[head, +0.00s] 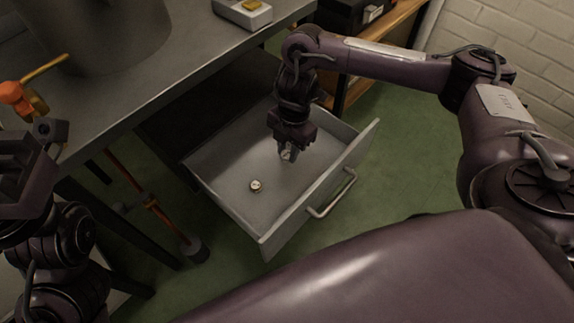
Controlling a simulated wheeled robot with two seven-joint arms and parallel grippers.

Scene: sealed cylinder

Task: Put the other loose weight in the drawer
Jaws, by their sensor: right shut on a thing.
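The drawer (228,196) is pulled open below the bench, with its handle (333,196) on the front panel. One small round weight (255,186) with a pale top lies on the drawer floor, left of my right gripper. My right gripper (287,157) points down inside the drawer's outline and is shut on another small weight (286,155). I cannot tell whether that weight touches the drawer floor. My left gripper (30,190) is at the left edge, apart from the drawer; its fingertips are not clear.
The grey bench (150,105) carries a large dark cylinder (90,35) and a small scale-like box (241,12) with a yellowish block. A shelf (385,45) stands at the back right. Green floor (400,150) is free right of the drawer.

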